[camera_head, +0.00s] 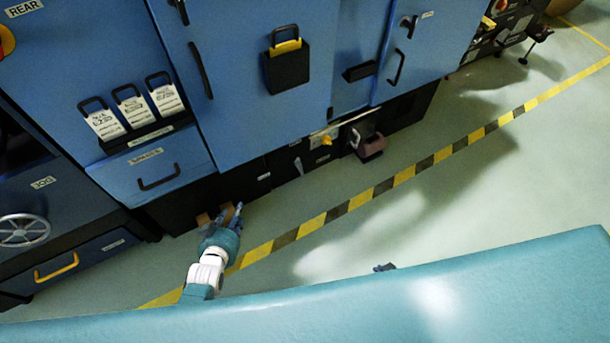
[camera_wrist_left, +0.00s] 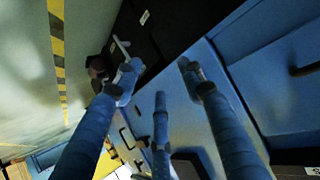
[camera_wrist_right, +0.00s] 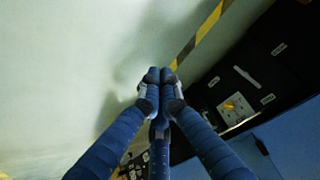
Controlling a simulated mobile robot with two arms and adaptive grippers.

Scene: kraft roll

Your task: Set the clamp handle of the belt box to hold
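A low black box front under the blue cabinet carries a pale lever (camera_head: 298,165) and a yellow knob (camera_head: 326,140). Which is the clamp handle I cannot tell; the labels are too small to read. The right wrist view shows the lever (camera_wrist_right: 245,76) and the knob (camera_wrist_right: 231,105) on its pale plate. My left gripper (camera_head: 233,212) is left of the lever, apart from it, near the cabinet's foot. In the left wrist view (camera_wrist_left: 159,72) its fingers are spread and empty. My right gripper (camera_wrist_right: 160,72) has its fingertips together with nothing between, over the floor.
A reddish-brown pedal-like part (camera_head: 373,147) sticks out right of the knob. A tan object (camera_head: 203,219) lies behind my left gripper. A yellow-black floor stripe (camera_head: 375,188) runs in front of the cabinets, with open floor beyond it. A handwheel (camera_head: 22,230) is at far left.

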